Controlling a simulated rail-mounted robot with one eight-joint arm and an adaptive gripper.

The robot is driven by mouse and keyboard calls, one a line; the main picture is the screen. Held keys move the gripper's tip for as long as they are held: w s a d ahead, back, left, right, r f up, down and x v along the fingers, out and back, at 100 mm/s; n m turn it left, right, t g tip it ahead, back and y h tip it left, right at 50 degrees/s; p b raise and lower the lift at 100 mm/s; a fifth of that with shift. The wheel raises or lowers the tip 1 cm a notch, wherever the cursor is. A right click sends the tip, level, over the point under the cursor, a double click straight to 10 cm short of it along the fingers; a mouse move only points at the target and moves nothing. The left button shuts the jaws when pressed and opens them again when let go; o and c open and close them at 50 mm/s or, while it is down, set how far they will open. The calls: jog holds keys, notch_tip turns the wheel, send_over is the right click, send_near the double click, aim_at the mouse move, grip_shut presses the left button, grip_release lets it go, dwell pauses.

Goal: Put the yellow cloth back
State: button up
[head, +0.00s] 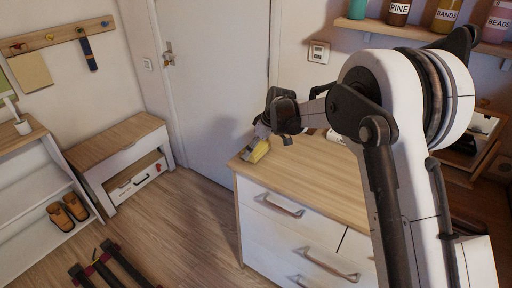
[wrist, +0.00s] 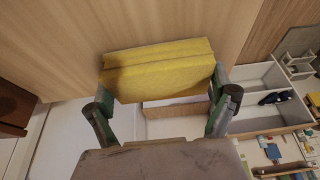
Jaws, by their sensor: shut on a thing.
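The yellow cloth (head: 257,152) is a folded yellow bundle. It shows at the left end of the dresser's wooden top in the head view. In the wrist view the cloth (wrist: 160,68) lies across between the two fingertips, with a crease along its length. My gripper (head: 263,139) is shut on the cloth, one finger at each end in the wrist view (wrist: 162,92). I cannot tell whether the cloth touches the dresser top. My wrist partly hides the cloth in the head view.
The dresser (head: 300,181) has white drawers with metal handles. A wall shelf (head: 385,28) above it holds several labelled jars. A white door (head: 215,85) stands behind. A hook rail (head: 58,36), a bench (head: 120,150) and a shoe shelf (head: 35,190) are at left.

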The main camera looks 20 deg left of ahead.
jog(key=shift+f, duration=0.15)
jog(key=o, duration=0.8)
jog(key=shift+o, duration=0.2)
jog(key=v, duration=1.2)
